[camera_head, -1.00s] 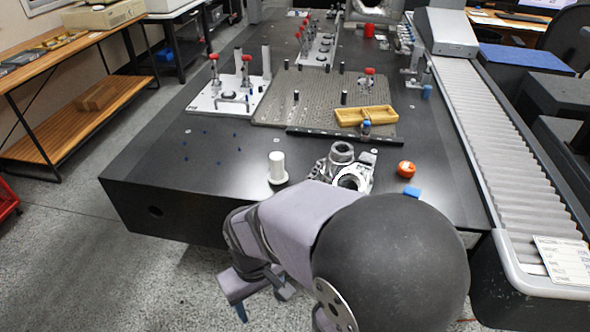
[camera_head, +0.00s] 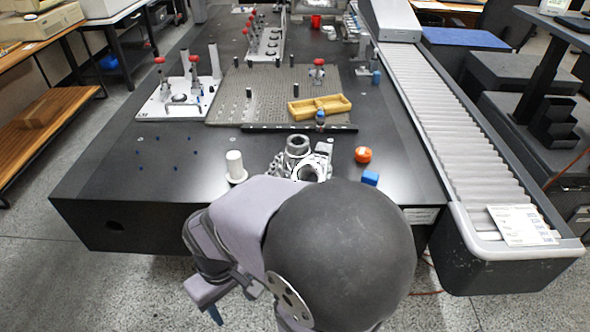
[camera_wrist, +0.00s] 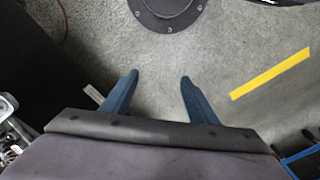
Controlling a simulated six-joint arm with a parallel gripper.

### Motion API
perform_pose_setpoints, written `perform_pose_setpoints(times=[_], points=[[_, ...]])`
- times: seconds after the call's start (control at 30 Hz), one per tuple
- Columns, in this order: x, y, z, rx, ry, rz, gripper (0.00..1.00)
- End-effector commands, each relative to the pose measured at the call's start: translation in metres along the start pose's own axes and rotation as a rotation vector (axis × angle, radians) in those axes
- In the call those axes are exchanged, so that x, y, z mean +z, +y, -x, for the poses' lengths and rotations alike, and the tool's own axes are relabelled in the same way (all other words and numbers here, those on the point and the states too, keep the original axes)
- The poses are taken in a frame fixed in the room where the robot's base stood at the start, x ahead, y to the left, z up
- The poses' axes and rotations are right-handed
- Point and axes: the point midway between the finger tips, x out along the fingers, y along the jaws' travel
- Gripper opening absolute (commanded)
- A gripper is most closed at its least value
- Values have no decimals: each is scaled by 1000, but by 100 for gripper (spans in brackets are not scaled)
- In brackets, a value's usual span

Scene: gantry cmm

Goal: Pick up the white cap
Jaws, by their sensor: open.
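A white cap-like cylinder (camera_head: 235,166) with a flared base stands upright near the front edge of the dark granite table (camera_head: 205,150), left of a metal casting. My gripper shows in the wrist view with two blue fingers (camera_wrist: 153,82) spread apart and nothing between them. It points down at the grey floor in front of the table, apart from the white piece. In the head view my arm hides most of the gripper; a blue fingertip shows low, below the table's front edge.
A silver casting (camera_head: 298,148), an orange round object (camera_head: 363,155) and a blue block (camera_head: 370,178) sit right of the white piece. A yellow tray (camera_head: 319,107) lies behind. A roller conveyor (camera_head: 440,120) runs along the right.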

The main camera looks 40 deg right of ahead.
Motion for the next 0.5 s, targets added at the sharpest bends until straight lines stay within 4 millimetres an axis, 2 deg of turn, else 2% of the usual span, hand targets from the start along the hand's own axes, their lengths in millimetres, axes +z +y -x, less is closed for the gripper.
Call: perform_pose_setpoints(times=[0.2,0.3,0.37,0.47,0.5], points=[[0,0,0,0,0,-1,54],[-8,3,4,5,10,-14,54],[-19,8,8,13,25,-33,54],[-51,23,20,35,70,-89,54],[-68,33,26,47,96,-118,54]])
